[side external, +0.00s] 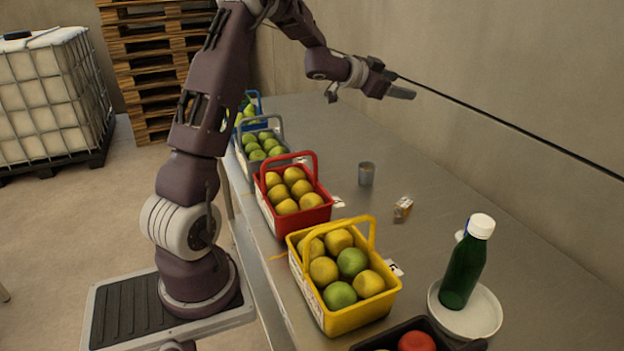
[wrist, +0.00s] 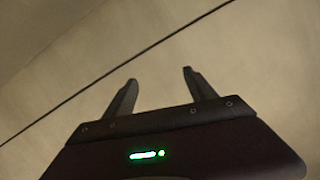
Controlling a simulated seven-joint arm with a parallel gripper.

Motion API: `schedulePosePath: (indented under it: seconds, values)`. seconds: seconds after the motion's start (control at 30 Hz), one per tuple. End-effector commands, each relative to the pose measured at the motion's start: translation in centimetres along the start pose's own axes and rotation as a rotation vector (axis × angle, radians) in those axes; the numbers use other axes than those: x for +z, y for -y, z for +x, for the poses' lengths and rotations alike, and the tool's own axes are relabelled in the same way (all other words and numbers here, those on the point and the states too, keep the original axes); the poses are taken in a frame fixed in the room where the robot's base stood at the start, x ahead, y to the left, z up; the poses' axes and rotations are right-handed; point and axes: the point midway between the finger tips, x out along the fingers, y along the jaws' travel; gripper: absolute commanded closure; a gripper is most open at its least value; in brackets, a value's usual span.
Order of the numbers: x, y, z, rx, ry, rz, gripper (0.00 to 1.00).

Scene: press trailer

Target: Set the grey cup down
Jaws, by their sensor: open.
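The grey cup (side external: 366,174) stands upright on the steel table, right of the red basket, in the side external view. My gripper (side external: 408,92) is raised above the table near the back wall, above and apart from the cup. In the wrist view, the two fingers of my gripper (wrist: 158,88) are spread apart with nothing between them. The cup is not in the wrist view.
A yellow basket (side external: 345,318), a red basket (side external: 268,212) and further fruit baskets line the table's left edge. A small amber object (side external: 403,208) lies near the cup. A green bottle (side external: 465,270) stands on a white plate (side external: 488,318). A cable runs along the wall.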

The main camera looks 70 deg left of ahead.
Motion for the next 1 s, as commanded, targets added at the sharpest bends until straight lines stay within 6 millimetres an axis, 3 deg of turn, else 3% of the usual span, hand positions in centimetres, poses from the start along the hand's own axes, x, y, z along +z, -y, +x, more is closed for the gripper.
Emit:
schedulePosePath:
  seconds: [0.03, 0.07, 0.1, 0.17, 0.23, 0.3, 0.4, 0.5, 0.63, 1.0]
  values:
    - [-4.0, -1.5, -2.5, -0.085, 0.015, 0.002, 0.35]
    - [-5.6, -2.5, -4.3, -0.136, 0.041, -0.008, 0.35]
    - [-6.9, -4.1, -7.2, -0.189, 0.087, -0.031, 0.35]
    - [-7.4, -7.4, -12.4, -0.232, 0.18, -0.081, 0.35]
    - [-5.7, -12.5, -19.1, -0.214, 0.317, -0.144, 0.35]
    - [-2.5, -17.7, -25.4, -0.135, 0.458, -0.192, 0.35]
    - [1.7, -23.6, -32.3, 0.011, 0.612, -0.223, 0.35]
    - [4.6, -27.3, -36.9, 0.133, 0.707, -0.229, 0.35]
    - [6.1, -29.2, -39.3, 0.204, 0.758, -0.228, 0.35]
    - [6.1, -29.2, -39.3, 0.203, 0.761, -0.23, 0.35]
